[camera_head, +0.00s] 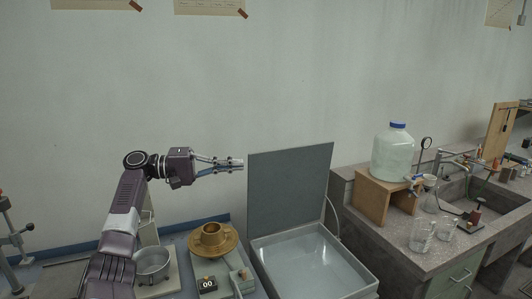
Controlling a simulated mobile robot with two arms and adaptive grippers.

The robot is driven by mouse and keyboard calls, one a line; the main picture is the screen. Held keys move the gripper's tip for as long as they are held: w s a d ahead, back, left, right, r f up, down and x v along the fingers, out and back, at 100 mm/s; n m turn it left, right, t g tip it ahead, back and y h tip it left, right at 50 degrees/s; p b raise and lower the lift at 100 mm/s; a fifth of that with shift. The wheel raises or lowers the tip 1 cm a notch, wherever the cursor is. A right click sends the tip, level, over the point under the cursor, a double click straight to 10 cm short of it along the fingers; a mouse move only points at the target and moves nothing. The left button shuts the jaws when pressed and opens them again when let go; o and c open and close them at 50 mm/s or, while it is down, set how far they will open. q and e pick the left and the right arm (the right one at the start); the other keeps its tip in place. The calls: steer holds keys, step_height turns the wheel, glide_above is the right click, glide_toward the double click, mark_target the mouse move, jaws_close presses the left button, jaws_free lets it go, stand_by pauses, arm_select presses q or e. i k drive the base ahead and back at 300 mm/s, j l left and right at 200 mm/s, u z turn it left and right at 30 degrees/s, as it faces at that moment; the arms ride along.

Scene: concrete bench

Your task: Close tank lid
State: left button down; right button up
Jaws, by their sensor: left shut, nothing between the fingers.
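The tank (354,283) is a shallow, pale glassy box at the lower middle of the head view. Its grey flat lid (290,185) stands upright along the back edge, wide open. My left gripper (241,164) points right at the lid's left edge, near the upper part of the panel. Its fingers are shut and hold nothing. I cannot tell whether the fingertips touch the lid edge or are in front of it. My right gripper is not in view.
Left of the tank are a brass-coloured vessel (212,238) on a round plate and a metal pot (152,262). On the right, a concrete bench (400,238) carries a large bottle (393,155) on a wooden stand (386,193), and glass beakers (422,235).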

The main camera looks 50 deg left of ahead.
mark_target(287, 187)
steer(key=i+j, duration=0.15)
steer(key=j, duration=0.2)
steer(key=i+j, duration=0.2)
steer(key=j, duration=0.2)
steer(key=i+j, duration=0.15)
steer(key=j, duration=0.2)
steer(key=i+j, duration=0.2)
steer(key=j, duration=0.15)
